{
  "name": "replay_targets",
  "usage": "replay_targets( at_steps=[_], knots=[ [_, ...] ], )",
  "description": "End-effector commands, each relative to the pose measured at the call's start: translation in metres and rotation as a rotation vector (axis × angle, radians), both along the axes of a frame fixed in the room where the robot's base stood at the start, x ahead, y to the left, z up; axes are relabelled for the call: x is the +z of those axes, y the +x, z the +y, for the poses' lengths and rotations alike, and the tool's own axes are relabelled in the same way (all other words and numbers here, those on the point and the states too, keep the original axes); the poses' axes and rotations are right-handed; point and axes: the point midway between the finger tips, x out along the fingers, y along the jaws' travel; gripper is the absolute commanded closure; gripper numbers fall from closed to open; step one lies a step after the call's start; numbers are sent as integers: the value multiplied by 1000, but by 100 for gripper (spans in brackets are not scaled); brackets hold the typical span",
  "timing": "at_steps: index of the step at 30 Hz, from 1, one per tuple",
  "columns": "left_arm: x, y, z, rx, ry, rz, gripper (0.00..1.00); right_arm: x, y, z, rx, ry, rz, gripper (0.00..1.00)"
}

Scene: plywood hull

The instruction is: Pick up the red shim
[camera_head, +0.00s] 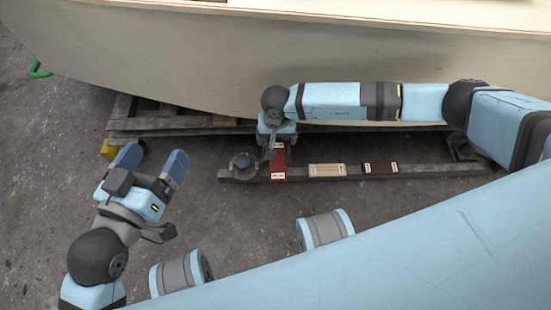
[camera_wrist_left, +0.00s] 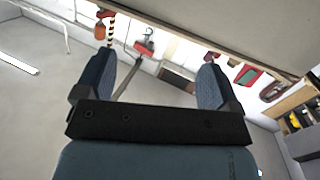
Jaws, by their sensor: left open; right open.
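The red shim (camera_head: 278,172) lies on a dark timber beam (camera_head: 435,168) below the hull, at the left of a row with a pale shim (camera_head: 327,170) and a dark brown shim (camera_head: 380,169). My right gripper (camera_head: 276,146) is over the far end of the red shim, pointing down. It is open, but its fingers are partly hidden, and I cannot tell whether they touch the shim. My left gripper (camera_head: 152,160) is open and empty, left of the beam. Its spread fingers also show in the left wrist view (camera_wrist_left: 152,75), with nothing between them.
The plywood hull (camera_head: 190,60) rises behind the beam, over a timber cradle (camera_head: 185,125). A dark round knob (camera_head: 241,161) sits on the beam's left end. A yellow block (camera_head: 108,149) is behind my left gripper.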

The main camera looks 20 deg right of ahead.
Motion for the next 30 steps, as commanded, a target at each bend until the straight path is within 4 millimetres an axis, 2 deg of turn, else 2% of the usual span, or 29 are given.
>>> replay_targets(
  at_steps=[1,3,9,17,23,27,30],
  knots=[
    [-4,2,1,0,11,-16,12,-14,-1,0,-1,0,3,12],
    [-5,5,3,-1,29,-46,12,-30,-2,0,-1,0,3,12],
    [-2,13,7,4,78,-133,12,-63,-2,1,-1,2,3,12],
    [-2,16,10,6,105,-173,12,-78,-2,0,-2,2,2,12],
    [-9,21,13,17,147,-252,12,-108,-8,-1,-3,2,4,12],
    [-3,27,17,18,198,-329,12,-124,-7,-1,-2,3,2,12],
    [6,30,19,16,211,-367,12,-125,-7,-1,-2,3,1,12]
  ],
)
